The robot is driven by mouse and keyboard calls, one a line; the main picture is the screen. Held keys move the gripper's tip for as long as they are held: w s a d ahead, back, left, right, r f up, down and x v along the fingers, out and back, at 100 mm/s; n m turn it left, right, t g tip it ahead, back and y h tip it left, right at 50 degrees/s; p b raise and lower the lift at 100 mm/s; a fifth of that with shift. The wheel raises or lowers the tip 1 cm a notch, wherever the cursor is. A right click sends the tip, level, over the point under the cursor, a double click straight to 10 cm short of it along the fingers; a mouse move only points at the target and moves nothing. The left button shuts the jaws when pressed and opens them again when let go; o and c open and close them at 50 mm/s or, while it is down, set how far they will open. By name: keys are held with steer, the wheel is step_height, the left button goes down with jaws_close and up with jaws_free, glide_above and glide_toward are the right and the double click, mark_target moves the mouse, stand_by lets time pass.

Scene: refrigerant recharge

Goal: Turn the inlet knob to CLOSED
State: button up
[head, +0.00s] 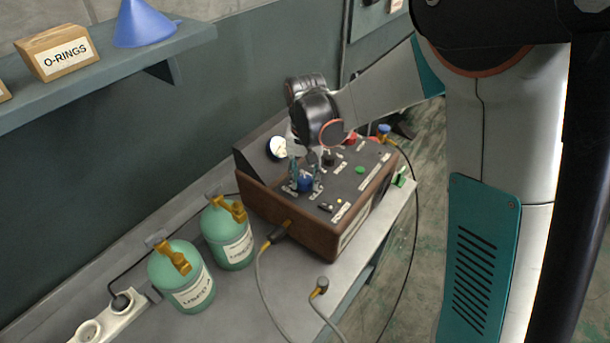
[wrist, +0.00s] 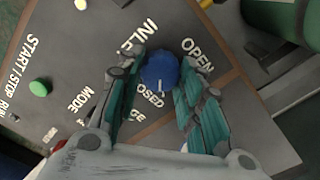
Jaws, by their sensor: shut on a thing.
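The blue inlet knob (wrist: 161,70) sits on the dark top panel of the recharge machine (head: 335,175), and also shows in the head view (head: 306,184). My gripper (wrist: 162,76) has one teal-padded finger on each side of the knob and is shut on it; it also shows in the head view (head: 305,178). A small white mark on the knob faces the bottom of the wrist view, near the partly hidden CLOSED label (wrist: 150,97). The OPEN label (wrist: 198,54) is to the knob's right, and the INLET label (wrist: 138,37) is at upper left, partly covered by a finger.
Two green bottles (head: 181,277) with yellow valves stand left of the machine on the bench. A green button (wrist: 39,88) and other controls share the panel. Hoses hang in front. A shelf (head: 120,70) with an O-RINGS box (head: 57,53) and a blue funnel (head: 143,25) is above left.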

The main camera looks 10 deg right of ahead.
mark_target(305, 179)
stand_by(0.4)
steer(key=o, duration=1.1)
steer(key=shift+c, duration=0.2)
step_height(305, 179, up, 12)
steer(key=s+d+n+t+b, duration=0.1)
steer(key=s+d+t, duration=0.2)
steer(key=s+d, duration=0.3)
steer(key=s+d+n+t+b, duration=0.1)
steer(key=s+d+t, duration=0.3)
steer(key=s, duration=1.1)
steer(key=shift+s+d+r+b, duration=0.15)
steer(key=shift+d+b, duration=0.15)
steer(key=shift+d, duration=0.55)
